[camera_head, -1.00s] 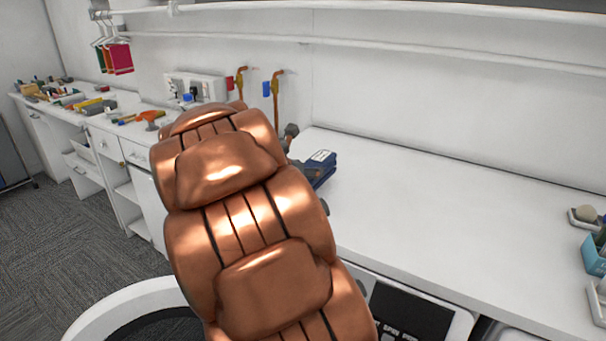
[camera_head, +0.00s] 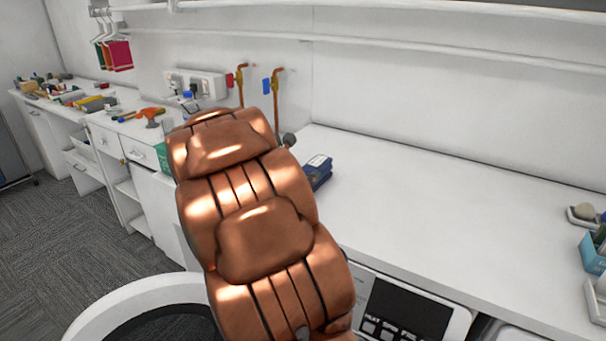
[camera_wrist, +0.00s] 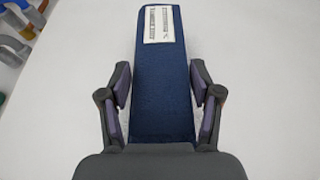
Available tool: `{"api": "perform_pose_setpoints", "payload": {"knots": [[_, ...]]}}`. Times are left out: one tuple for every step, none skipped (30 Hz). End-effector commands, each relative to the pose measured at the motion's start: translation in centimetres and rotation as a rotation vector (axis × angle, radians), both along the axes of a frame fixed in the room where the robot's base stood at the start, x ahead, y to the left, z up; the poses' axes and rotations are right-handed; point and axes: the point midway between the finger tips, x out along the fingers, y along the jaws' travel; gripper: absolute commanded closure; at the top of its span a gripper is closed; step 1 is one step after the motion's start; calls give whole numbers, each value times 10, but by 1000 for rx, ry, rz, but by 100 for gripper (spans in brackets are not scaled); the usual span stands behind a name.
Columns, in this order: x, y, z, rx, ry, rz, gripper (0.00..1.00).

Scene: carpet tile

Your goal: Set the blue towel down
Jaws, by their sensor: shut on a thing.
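The blue towel (camera_head: 317,172) is a dark blue folded block with a white printed label. In the head view it is at the white counter (camera_head: 440,210), just right of my copper-coloured arm, which hides part of it. In the wrist view the towel (camera_wrist: 162,85) runs up the middle, label at the far end, with the white surface around it. My gripper (camera_wrist: 163,85) has one finger at each long side of the towel and is shut on it. The head view hides most of the gripper. I cannot tell whether the towel touches the counter.
The counter right of the towel is clear up to a soap dish (camera_head: 583,214) and a teal container (camera_head: 592,252). Pipes with taps (camera_head: 275,90) rise at the wall behind. A round white-rimmed opening (camera_head: 110,318) is at front left. Tools clutter the far-left bench (camera_head: 85,103).

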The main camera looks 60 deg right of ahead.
Motion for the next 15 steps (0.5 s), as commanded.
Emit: {"api": "perform_pose_setpoints", "payload": {"knots": [[0, 0, -1, -1, 0, 0, 80], [0, 0, -2, -1, 0, 0, 80], [0, 0, -4, 0, 0, 0, 80], [0, 0, -4, 1, -1, 0, 35], [0, 0, -3, 1, -1, 0, 32], [0, 0, -3, 1, -1, 0, 28], [0, 0, -3, 1, -1, 0, 25], [0, 0, -3, 1, -1, 0, 22], [0, 0, -3, 1, 0, 0, 17], [0, 0, -3, 1, 0, 0, 14], [0, 0, -3, 1, 0, 0, 11], [0, 0, -3, 1, 0, 0, 11], [0, 0, -3, 1, 0, 0, 11], [0, 0, -3, 1, 0, 0, 11], [0, 0, -3, 1, 0, 0, 11]]}}
